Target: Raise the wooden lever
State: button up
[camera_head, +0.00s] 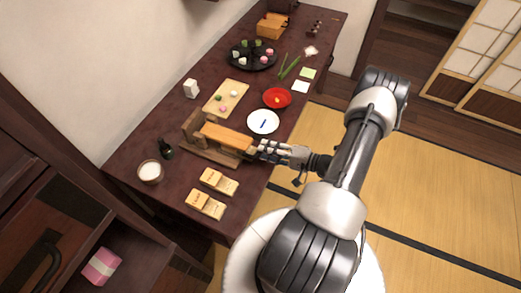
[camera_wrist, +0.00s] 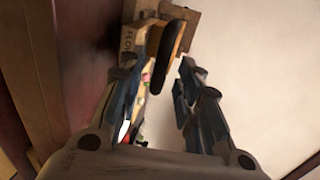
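The wooden lever (camera_head: 228,137) is an orange-brown bar lying low, almost level, across a wooden press frame (camera_head: 193,128) on the dark table. My gripper (camera_head: 262,150) is at the lever's right end, by the table edge. In the wrist view a dark rounded piece (camera_wrist: 168,55), seemingly the lever's handle end, shows between the fingers of my gripper (camera_wrist: 174,68), nearer the left finger. A gap shows between it and the right finger, so my gripper looks open. Whether the left finger touches the piece I cannot tell.
A white plate (camera_head: 263,122), a red bowl (camera_head: 277,98) and a wooden board (camera_head: 226,97) stand beyond the press. Two wooden blocks (camera_head: 219,181) (camera_head: 205,204), a dark bottle (camera_head: 166,149) and a white-filled bowl (camera_head: 150,172) are nearer. The tatami floor (camera_head: 420,190) at right is clear.

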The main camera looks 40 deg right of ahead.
jog(key=shift+x, duration=1.65)
grip_shut()
